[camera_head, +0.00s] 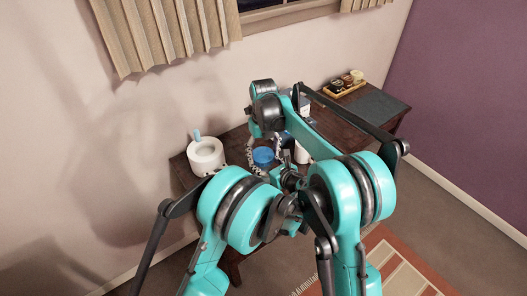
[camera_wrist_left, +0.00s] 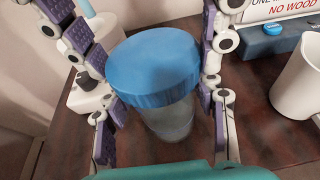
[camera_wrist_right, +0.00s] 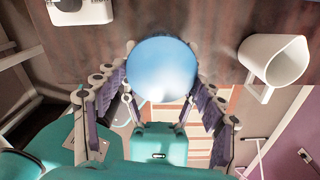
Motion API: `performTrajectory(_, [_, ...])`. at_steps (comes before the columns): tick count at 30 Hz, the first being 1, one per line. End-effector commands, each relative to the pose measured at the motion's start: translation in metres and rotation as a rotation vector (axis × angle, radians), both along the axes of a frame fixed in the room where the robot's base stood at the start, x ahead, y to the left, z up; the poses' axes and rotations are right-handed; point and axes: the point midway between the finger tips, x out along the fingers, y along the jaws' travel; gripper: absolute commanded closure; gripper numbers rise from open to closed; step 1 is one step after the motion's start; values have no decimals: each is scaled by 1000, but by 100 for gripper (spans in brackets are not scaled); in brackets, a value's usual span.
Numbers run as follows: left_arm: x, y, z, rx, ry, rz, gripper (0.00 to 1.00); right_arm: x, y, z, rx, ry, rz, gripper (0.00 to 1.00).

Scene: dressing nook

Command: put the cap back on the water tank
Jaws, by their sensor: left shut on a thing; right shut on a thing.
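The round blue cap (camera_head: 263,156) is over the mouth of the clear, cylindrical water tank (camera_wrist_left: 170,122). In the left wrist view the cap (camera_wrist_left: 155,62) looks level and lined up with the tank; I cannot tell whether it is seated. My left gripper (camera_wrist_left: 165,130) is shut around the tank below the cap. My right gripper (camera_wrist_right: 160,80) is shut around the cap, whose top faces its camera; its fingers also come in from above in the left wrist view. In the right wrist view the cap (camera_wrist_right: 161,69) hides the tank.
A white round appliance (camera_head: 206,157) with a light blue part stands left on the dark table. A white mug (camera_wrist_left: 300,82) stands close by on the right. A tray (camera_head: 344,83) with small items lies farther right. The wall is close behind.

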Motion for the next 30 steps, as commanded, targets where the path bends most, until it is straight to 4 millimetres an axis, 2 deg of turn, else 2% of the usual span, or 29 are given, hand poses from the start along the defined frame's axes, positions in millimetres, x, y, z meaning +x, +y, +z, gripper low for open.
performTrajectory(1, [-1, 1, 0, -1, 1, 4, 100, 2, -2, 0, -2, -5, -2, 48])
performTrajectory(2, [-1, 1, 0, -1, 1, 4, 100, 2, -2, 0, -2, -5, -2, 25])
performTrajectory(3, [-1, 2, 0, -1, 1, 5, 100, 2, -2, 0, -2, -5, -2, 15])
performTrajectory(4, [-1, 2, 0, -1, 1, 5, 100, 2, -2, 0, -2, -4, -2, 10])
performTrajectory(14, [0, 1, 0, 0, 1, 3, 100, 1, -2, 2, -2, -2, 1, 10])
performTrajectory(24, [0, 1, 0, 0, 0, 3, 100, 1, -1, 41, -2, -1, 1, 10])
performTrajectory(30, [0, 1, 0, 0, 0, 2, 100, 1, -1, 45, -2, -1, 1, 10])
